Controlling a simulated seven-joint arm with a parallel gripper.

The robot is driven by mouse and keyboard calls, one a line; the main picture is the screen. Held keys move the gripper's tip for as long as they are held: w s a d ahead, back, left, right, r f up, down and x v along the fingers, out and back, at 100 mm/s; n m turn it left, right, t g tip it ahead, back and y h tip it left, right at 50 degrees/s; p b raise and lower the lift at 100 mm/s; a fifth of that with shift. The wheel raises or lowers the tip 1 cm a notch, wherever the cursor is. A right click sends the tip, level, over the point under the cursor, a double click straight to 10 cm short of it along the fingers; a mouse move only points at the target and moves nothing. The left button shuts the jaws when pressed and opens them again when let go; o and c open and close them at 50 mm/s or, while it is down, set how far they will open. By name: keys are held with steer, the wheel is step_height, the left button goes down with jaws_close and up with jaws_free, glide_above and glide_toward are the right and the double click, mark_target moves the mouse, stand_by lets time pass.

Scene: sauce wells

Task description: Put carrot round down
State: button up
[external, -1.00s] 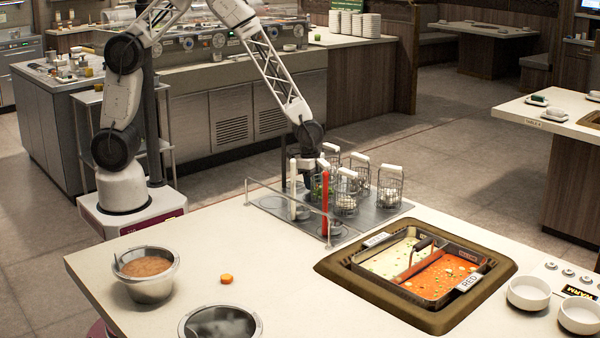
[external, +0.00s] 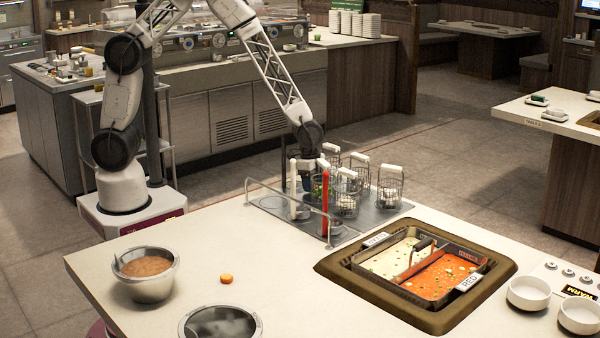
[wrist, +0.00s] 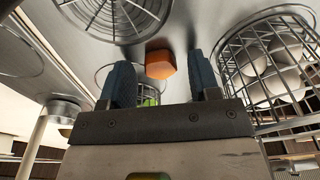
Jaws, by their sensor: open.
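An orange carrot round (wrist: 160,64) with a faceted edge shows in the wrist view, against the grey metal tray (wrist: 185,25), just beyond and between my fingertips. My gripper (wrist: 160,76) is open, its two blue fingers apart, with a gap to the piece on each side. In the external view my gripper is down at the rack of wire baskets, mostly hidden by them, and this piece cannot be made out. Another orange round (external: 226,279) lies on the pale counter, far from my gripper.
Wire baskets (external: 389,187) crowd around my gripper; one with white balls (wrist: 265,70) is close on the right. Red (external: 325,203) and white (external: 293,190) upright handles stand nearby. A two-part soup pan (external: 432,276), a brown-filled pot (external: 146,276) and white bowls (external: 528,292) stand on the counter.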

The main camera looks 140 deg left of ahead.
step_height(320, 180, up, 12)
steer(key=s, duration=0.1)
steer(key=shift+s+d, duration=0.15)
steer(key=shift+s, duration=0.05)
stand_by(0.6)
stand_by(0.7)
steer(key=d+r, duration=0.6)
steer(key=d, duration=0.4)
steer(key=d+r+m, duration=0.1)
steer(key=d+r, duration=0.4)
steer(key=d, duration=0.5)
steer(key=d+r, duration=0.6)
steer(key=d, duration=0.4)
steer(key=s+d+r+m, duration=0.1)
steer(key=s+d+r, duration=0.2)
steer(key=s+d, duration=0.5)
steer(key=s+d+r+t, duration=0.1)
steer(key=s+d+r, duration=0.2)
steer(key=s+d, duration=0.5)
steer(key=d, duration=0.4)
steer(key=shift+s+d+r+m+h, duration=0.2)
steer(key=shift+d+m+h, duration=0.1)
steer(key=shift+d+m, duration=0.1)
steer(key=shift+o, duration=0.6)
